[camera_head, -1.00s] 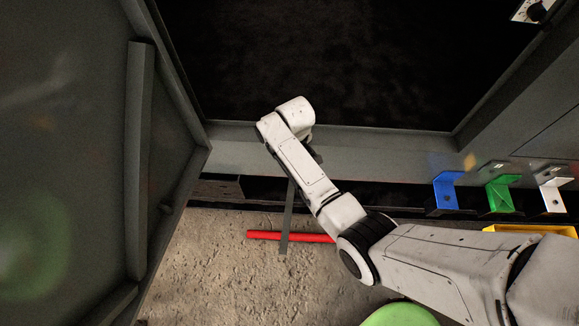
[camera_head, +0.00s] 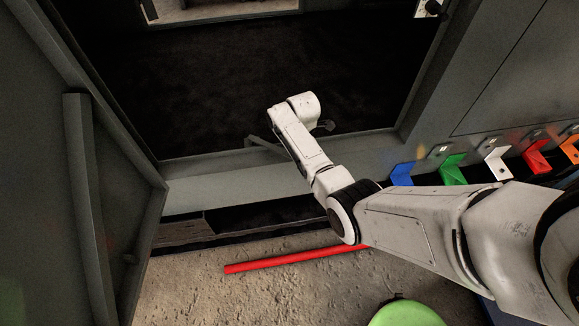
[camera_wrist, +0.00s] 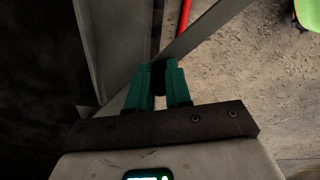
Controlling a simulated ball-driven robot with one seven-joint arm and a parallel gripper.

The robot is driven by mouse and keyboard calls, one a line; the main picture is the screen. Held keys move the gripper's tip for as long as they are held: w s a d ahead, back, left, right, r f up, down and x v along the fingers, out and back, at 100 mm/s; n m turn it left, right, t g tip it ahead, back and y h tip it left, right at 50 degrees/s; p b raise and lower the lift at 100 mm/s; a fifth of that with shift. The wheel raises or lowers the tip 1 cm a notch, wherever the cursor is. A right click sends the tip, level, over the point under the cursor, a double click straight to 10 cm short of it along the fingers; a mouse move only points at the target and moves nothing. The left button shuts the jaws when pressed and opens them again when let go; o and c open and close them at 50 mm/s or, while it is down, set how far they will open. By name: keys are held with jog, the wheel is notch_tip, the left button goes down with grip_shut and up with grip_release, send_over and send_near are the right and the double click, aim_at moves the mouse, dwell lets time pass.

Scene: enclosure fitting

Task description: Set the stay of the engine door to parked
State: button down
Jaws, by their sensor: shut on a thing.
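The stay is a thin grey flat bar. In the wrist view the stay (camera_wrist: 205,35) runs slantwise from the upper right, through my gripper (camera_wrist: 158,78), towards the lower left. The teal fingers are shut on it. My wrist hides my fingers there. The engine door, a large dark grey panel with a raised rib (camera_head: 88,200), stands open at the left. I cannot tell where the stay's ends rest.
The dark opening (camera_head: 220,80) lies behind a grey sill (camera_head: 230,185). Coloured brackets, among them blue (camera_head: 401,174), green (camera_head: 452,168) and white (camera_head: 495,158), line the right side. A red rod (camera_head: 285,260) and a round green thing (camera_head: 405,314) are on or above the rough ground.

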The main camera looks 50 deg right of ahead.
jog(key=w+d+n+b, duration=0.1)
jog(key=d+n+b, duration=0.1)
jog(key=d+b, duration=0.1)
jog(key=w+d+n+b, duration=0.2)
jog(key=d+b, duration=0.2)
jog(key=w+d+n+b, duration=0.1)
jog(key=d+n+b, duration=0.1)
jog(key=d+b, duration=0.1)
jog(key=shift+w+d+f+n, duration=0.3)
jog(key=shift+w+d+n, duration=0.1)
jog(key=shift+d, duration=0.1)
jog(key=shift+w+d+r+n+b, duration=0.15)
jog(key=shift+w+d+n+b, duration=0.4)
jog(key=shift+b, duration=0.65)
jog(key=shift+w+r, duration=0.1)
jog(key=c, duration=1.1)
grip_release()
jog(key=shift+d, duration=0.1)
jog(key=shift+o, duration=0.2)
notch_tip(320, 180, up, 11)
jog(key=p, duration=0.1)
jog(key=shift+w, duration=0.1)
